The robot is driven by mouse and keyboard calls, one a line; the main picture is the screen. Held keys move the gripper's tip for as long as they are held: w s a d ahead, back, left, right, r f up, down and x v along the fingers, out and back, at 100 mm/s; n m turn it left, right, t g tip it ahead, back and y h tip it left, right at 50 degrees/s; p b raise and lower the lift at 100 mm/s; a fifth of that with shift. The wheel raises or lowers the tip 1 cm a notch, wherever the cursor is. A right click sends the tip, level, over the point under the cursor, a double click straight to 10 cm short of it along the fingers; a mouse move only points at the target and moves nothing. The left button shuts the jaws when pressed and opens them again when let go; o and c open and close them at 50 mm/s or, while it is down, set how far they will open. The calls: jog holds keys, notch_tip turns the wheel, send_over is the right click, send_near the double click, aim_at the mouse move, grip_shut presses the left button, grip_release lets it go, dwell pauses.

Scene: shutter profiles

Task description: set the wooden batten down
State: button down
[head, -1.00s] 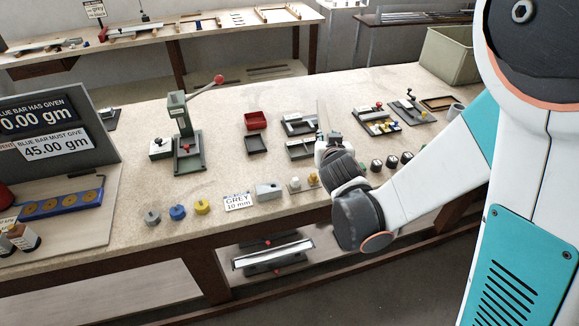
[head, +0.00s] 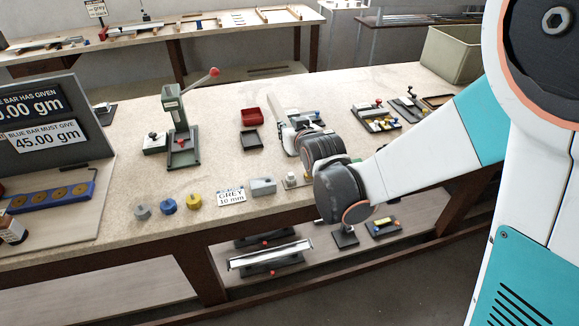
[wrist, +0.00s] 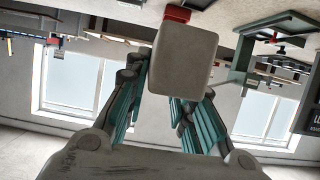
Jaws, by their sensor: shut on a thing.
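The wooden batten (wrist: 183,60) shows in the wrist view as a pale grey-beige block seen end-on between the teal-padded fingers. My gripper (wrist: 172,88) is shut on it. In the head view my gripper (head: 300,137) is over the middle of the workbench, mostly hidden by my dark wrist. A pale strip of the batten (head: 287,138) shows at its left side. I cannot tell whether the batten touches the bench.
The workbench (head: 110,215) holds a red tray (head: 250,116), a dark tray (head: 252,139), a lever press (head: 180,130) and a grey block (head: 263,186) nearby. Bare bench lies between press and label.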

notch_tip(320, 180, down, 10)
jog(key=b, duration=0.6)
jog(key=shift+f+b, duration=0.25)
jog(key=shift+b, duration=0.1)
jog(key=shift+f+b, duration=0.55)
jog(key=shift+f, duration=0.1)
jog(key=c, duration=1.4)
grip_release()
jog(key=shift+o, duration=0.2)
